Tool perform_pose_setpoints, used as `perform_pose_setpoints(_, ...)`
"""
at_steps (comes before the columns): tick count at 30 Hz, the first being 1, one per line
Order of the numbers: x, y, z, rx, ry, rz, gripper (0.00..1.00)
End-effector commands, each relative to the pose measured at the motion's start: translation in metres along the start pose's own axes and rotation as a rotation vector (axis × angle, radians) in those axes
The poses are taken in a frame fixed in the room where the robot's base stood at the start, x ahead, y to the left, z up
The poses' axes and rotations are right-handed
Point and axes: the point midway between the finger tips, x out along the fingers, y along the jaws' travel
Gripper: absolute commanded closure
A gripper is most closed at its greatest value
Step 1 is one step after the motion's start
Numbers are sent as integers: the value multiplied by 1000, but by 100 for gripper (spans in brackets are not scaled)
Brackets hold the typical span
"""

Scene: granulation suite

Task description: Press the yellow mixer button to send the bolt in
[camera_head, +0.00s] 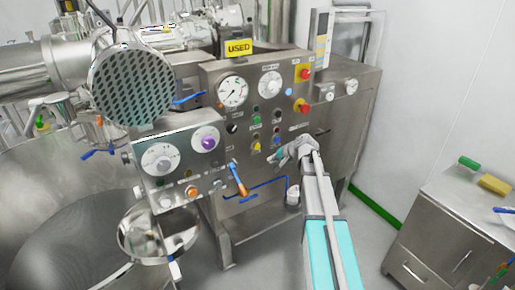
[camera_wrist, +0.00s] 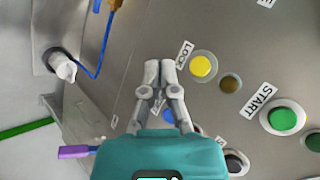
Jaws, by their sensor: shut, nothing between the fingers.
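The yellow button (camera_head: 256,146) sits low on the steel control panel (camera_head: 221,77) in the head view. In the wrist view the yellow button (camera_wrist: 201,66) is round, in a metal ring, beside a label reading LOCK. My gripper (camera_head: 278,156) is in front of the lower panel, just right of and below the button. In the wrist view the fingers of my gripper (camera_wrist: 161,66) are shut and empty, with the tips left of the button. The tips look apart from it; their distance to the panel is hard to tell. I cannot make out a bolt.
A green START button (camera_wrist: 283,118) and a dark button (camera_wrist: 230,83) are close to the yellow one. A red emergency knob (camera_head: 304,73) is higher on the panel. A steel cabinet (camera_head: 450,225) stands at right.

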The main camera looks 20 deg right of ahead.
Motion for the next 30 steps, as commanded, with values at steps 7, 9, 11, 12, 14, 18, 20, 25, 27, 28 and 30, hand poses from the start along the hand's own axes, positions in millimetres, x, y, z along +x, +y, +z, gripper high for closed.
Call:
perform_pose_setpoints(7, 17, -12, -13, -1, 0, 0, 100)
perform_pose_setpoints(9, 22, -16, -17, 0, 0, 0, 100)
perform_pose_setpoints(11, 26, -19, -20, 0, 0, 0, 100)
perform_pose_setpoints(12, 29, -21, -22, 0, 0, 0, 100)
perform_pose_setpoints(14, 34, -24, -26, 0, 0, 0, 100)
perform_pose_setpoints(18, 43, -31, -32, -1, -1, 0, 100)
perform_pose_setpoints(20, 46, -33, -34, -1, -1, 0, 100)
perform_pose_setpoints(25, 52, -38, -38, 0, 0, 0, 100)
perform_pose_setpoints(27, 53, -39, -39, 0, 0, 0, 100)
perform_pose_setpoints(28, 54, -39, -40, 0, 0, 0, 100)
perform_pose_setpoints(30, 54, -39, -40, 0, 1, 0, 100)
